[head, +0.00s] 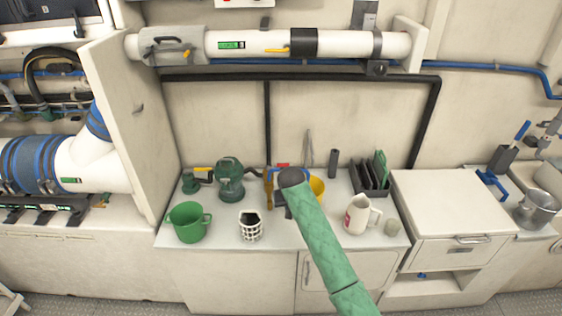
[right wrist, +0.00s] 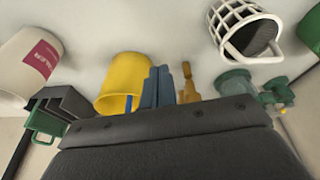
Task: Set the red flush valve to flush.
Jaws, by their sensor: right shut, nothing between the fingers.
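A small red piece (head: 283,165) shows at the back of the counter, just behind my right wrist. I cannot tell whether it is the flush valve's handle, and its setting is not readable. My right arm reaches in from the bottom right, and its dark wrist end covers part of the counter there. My right gripper (right wrist: 159,72) is shut and empty, pointing toward the back of the counter in the right wrist view. No red handle shows in that view. My left gripper is not in view.
A yellow cup (head: 317,187) stands right beside my right wrist. A green pump (head: 230,179), green bucket (head: 188,221), white basket (head: 251,226), white jug (head: 360,214) and dark rack (head: 370,180) share the counter. A white pipe (head: 345,44) runs along the wall above.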

